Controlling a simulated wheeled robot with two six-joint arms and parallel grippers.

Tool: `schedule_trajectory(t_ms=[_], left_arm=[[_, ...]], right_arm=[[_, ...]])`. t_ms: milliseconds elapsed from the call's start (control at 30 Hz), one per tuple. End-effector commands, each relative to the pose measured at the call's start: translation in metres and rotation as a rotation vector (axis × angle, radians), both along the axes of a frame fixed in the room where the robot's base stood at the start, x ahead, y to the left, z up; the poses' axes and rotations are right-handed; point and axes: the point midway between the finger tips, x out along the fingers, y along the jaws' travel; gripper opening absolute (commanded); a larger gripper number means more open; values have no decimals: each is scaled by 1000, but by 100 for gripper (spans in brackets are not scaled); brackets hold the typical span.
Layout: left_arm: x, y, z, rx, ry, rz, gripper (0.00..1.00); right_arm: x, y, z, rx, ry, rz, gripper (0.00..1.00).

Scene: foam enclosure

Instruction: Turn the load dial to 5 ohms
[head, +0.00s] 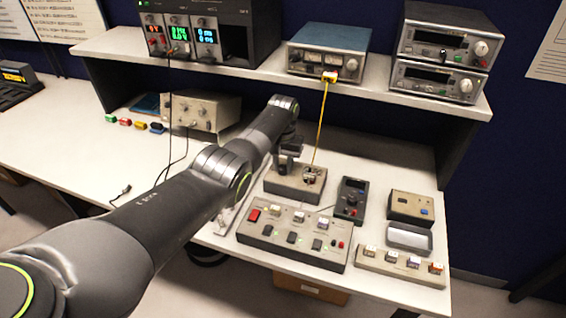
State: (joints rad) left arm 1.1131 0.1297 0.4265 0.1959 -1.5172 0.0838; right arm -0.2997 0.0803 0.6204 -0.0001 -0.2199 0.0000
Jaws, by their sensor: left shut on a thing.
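A low grey box (296,184) stands on the bench near the picture's middle, with a small socket-like fitting (312,174) on its top right. My left gripper (286,166) points down onto the left part of this box. It is shut on the load dial there, and its fingers hide the dial. The dial's pointer and scale markings cannot be read from here. My right gripper is not in view.
A yellow lead (320,122) runs from the shelf meter (328,50) to the grey box. In front is a switch panel (296,236). To the right are a black handheld unit (351,200), a small box (411,207), a grey tray (408,238) and a block strip (400,266).

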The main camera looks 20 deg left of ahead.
Motion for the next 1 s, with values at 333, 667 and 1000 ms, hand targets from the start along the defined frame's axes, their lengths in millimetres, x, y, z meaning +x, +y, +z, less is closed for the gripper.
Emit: schedule_trajectory(t_ms=[333,667,1000], left_arm=[[1,0,2,0,-3,-330,3],[1,0,2,1,-5,-644,3],[2,0,2,2,-5,-966,3]], right_arm=[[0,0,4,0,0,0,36],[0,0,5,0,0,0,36],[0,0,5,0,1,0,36]])
